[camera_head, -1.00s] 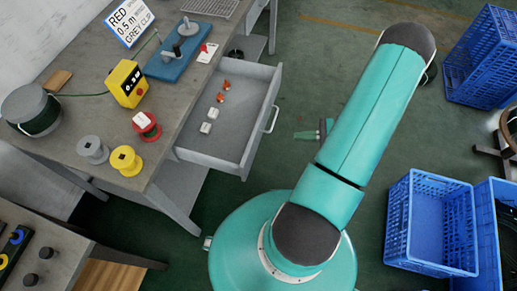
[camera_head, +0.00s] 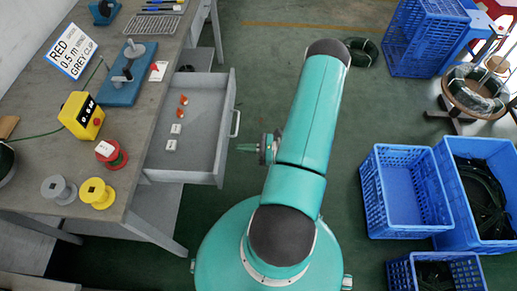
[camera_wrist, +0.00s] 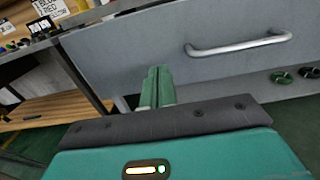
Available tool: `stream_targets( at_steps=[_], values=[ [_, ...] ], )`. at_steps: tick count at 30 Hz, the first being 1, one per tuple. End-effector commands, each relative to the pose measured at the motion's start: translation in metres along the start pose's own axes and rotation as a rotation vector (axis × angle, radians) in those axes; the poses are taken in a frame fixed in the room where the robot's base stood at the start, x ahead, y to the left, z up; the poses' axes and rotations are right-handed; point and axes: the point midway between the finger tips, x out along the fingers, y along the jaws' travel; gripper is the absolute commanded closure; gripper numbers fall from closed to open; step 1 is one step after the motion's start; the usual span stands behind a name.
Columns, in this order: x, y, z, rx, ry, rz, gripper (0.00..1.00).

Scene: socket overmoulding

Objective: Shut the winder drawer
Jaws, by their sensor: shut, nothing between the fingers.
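The winder drawer (camera_head: 217,130) is pulled out from the grey workbench, with its handle (camera_head: 236,123) on the front panel. Inside it lie orange clips and white clips in a row. In the wrist view the drawer's front panel (camera_wrist: 140,50) and its bar handle (camera_wrist: 236,46) fill the upper part. My gripper (camera_head: 244,148) points left toward the drawer front, just right of it and slightly below the handle. In the wrist view my gripper's green fingers (camera_wrist: 157,86) are together and empty, left of the handle. I cannot tell whether the tips touch the panel.
The winder (camera_head: 126,73) stands on the bench above the drawer, beside a yellow counter (camera_head: 81,116) and several spools. Blue crates (camera_head: 402,192) stand on the floor at the right. The green floor between drawer and crates is clear except for my arm.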

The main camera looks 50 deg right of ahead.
Motion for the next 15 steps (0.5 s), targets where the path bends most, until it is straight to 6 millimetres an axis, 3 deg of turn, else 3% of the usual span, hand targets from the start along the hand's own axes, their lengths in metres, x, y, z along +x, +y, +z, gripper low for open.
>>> stream_targets(
  at_steps=[6,15],
  values=[
    [0.032,0.002,0.0,0.001,0.0,0.002,1.0],
    [0.038,0.003,0.0,0.001,0.002,-0.001,1.0]
  ],
)
